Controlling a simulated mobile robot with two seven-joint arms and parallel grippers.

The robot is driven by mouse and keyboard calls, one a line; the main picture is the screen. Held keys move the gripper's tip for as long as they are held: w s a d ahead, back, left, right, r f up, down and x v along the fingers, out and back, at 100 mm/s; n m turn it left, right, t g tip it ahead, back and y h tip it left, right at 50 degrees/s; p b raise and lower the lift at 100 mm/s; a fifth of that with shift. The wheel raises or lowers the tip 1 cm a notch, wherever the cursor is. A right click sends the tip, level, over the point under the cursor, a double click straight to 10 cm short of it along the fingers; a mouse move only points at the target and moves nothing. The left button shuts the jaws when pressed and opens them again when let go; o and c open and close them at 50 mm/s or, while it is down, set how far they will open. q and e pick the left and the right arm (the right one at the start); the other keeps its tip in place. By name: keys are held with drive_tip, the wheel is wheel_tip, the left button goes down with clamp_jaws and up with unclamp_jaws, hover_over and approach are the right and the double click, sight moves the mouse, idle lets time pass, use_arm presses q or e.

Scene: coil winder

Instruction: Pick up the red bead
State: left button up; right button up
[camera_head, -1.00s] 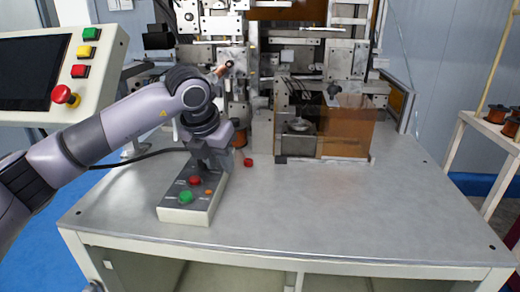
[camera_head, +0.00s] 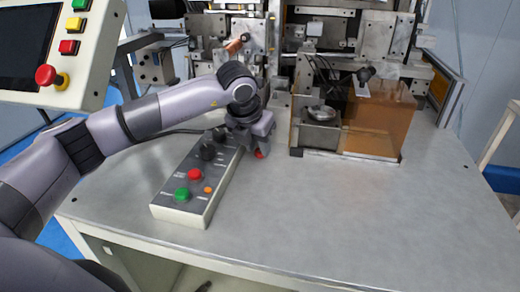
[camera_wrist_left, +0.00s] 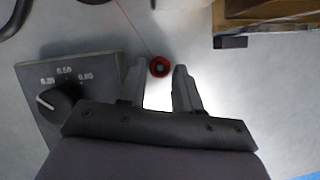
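The red bead (camera_head: 260,154) lies on the grey table (camera_head: 330,215), just right of the control box, partly hidden by my left gripper in the head view. In the left wrist view the red bead (camera_wrist_left: 159,67) is a small ring with a dark centre, and a thin red line runs up from it. My left gripper (camera_head: 259,150) points down over it. In the left wrist view the left gripper (camera_wrist_left: 159,75) is open, with the bead between or just beyond its fingertips. I cannot tell whether the fingers touch it. My right gripper is not in view.
The control box (camera_head: 198,182) with red and green buttons and black knobs stands close left of the gripper. The machine with an orange transparent guard (camera_head: 380,122) stands behind and to the right. The front and right of the table are clear.

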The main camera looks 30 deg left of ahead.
sight(258, 152)
use_arm(q)
drive_tip(key=shift+w+f, duration=0.2)
drive_tip(key=shift+f, duration=0.3)
drive_tip(key=shift+c, duration=0.3)
clamp_jaws()
drive_tip(key=shift+r, duration=0.1)
wheel_tip(258, 152, up, 20)
drive_tip(key=b, duration=0.1)
